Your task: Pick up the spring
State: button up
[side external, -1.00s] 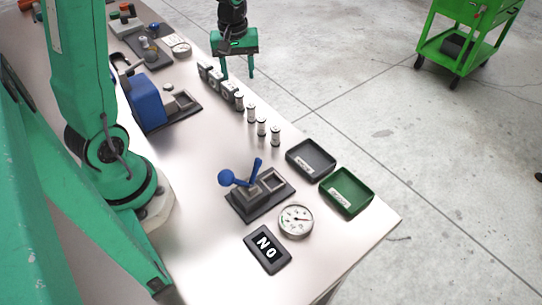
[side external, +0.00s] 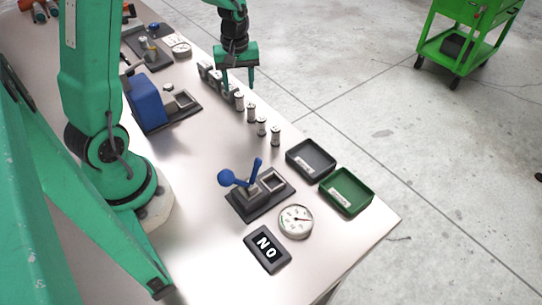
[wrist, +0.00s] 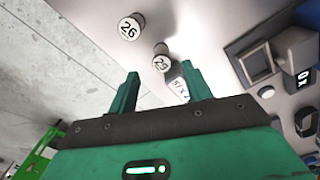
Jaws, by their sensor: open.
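A row of small upright metallic cylinders stands along the bench's far edge in the side view; they look like springs or capped canisters, and I cannot tell which. One cylinder (side external: 239,101) is just below my gripper (side external: 238,86), with others (side external: 251,112), (side external: 262,127), (side external: 275,136) nearer the trays. In the wrist view, round tops marked 26 (wrist: 130,28) and 29 (wrist: 162,63) show; the 29 lies between the lines of my fingers (wrist: 160,78). A labelled piece (wrist: 179,87) is partly hidden by the right finger. My gripper is open and empty, pointing down above the row.
Small labelled blocks (side external: 215,77) continue the row. A black tray (side external: 311,159) and a green tray (side external: 346,191) sit at the bench corner. A blue-levered device (side external: 260,195), a dial (side external: 296,221) and a NO sign (side external: 267,249) stand nearby. A blue machine (side external: 147,103) is left.

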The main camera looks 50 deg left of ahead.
aim_at(239, 94)
jog(key=shift+s+f, duration=0.15)
jog(key=shift+f, duration=2.4)
jog(key=c, duration=1.1)
jog(key=shift+o, duration=0.2)
jog(key=shift+r, duration=0.15)
jog(key=shift+r, duration=0.45)
notch_tip(239, 94, up, 3)
jog(key=shift+r, duration=0.15)
jog(key=s+d+r, duration=0.2)
jog(key=d+r, duration=0.4)
jog(key=d, duration=0.5)
jog(key=shift+s+d+r, duration=0.2)
jog(key=shift+s+r, duration=0.05)
jog(key=shift+s, duration=0.05)
